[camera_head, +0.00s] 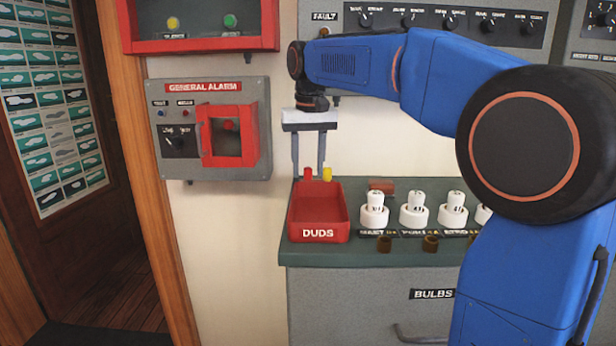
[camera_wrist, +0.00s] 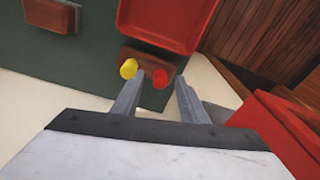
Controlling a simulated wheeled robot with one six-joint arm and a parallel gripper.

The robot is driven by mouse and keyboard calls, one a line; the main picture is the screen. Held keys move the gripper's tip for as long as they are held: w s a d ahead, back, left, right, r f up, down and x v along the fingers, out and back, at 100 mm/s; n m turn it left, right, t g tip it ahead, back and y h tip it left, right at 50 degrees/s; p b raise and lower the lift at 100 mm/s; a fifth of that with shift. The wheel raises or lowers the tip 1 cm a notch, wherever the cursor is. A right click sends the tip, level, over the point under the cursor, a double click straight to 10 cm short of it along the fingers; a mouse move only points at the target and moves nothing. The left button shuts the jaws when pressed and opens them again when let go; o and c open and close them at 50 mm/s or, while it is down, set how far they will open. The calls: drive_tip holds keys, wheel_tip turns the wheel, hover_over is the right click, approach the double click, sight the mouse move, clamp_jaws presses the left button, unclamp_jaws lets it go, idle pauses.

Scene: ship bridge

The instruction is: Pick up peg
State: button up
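A red peg (camera_head: 308,174) and a yellow peg (camera_head: 327,173) stand side by side at the back of the counter, behind the red tray marked DUDS (camera_head: 317,232). In the wrist view the red peg (camera_wrist: 160,78) and the yellow peg (camera_wrist: 128,68) sit on a small brown block (camera_wrist: 146,61). My gripper (camera_head: 308,170) points down over them, open and empty. In the wrist view my gripper (camera_wrist: 160,79) has its fingertips on either side of the red peg, and the left finger lies between the two pegs. I cannot tell how far the tips are above the block.
White bulb holders (camera_head: 414,210) stand in a row on the counter (camera_head: 350,256), right of the tray. Another brown block (camera_head: 382,185) lies behind them. The general alarm box with its red cover (camera_head: 228,135) juts from the wall left of my gripper.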

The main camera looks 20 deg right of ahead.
drive_tip(key=shift+f, duration=0.55)
clamp_jaws()
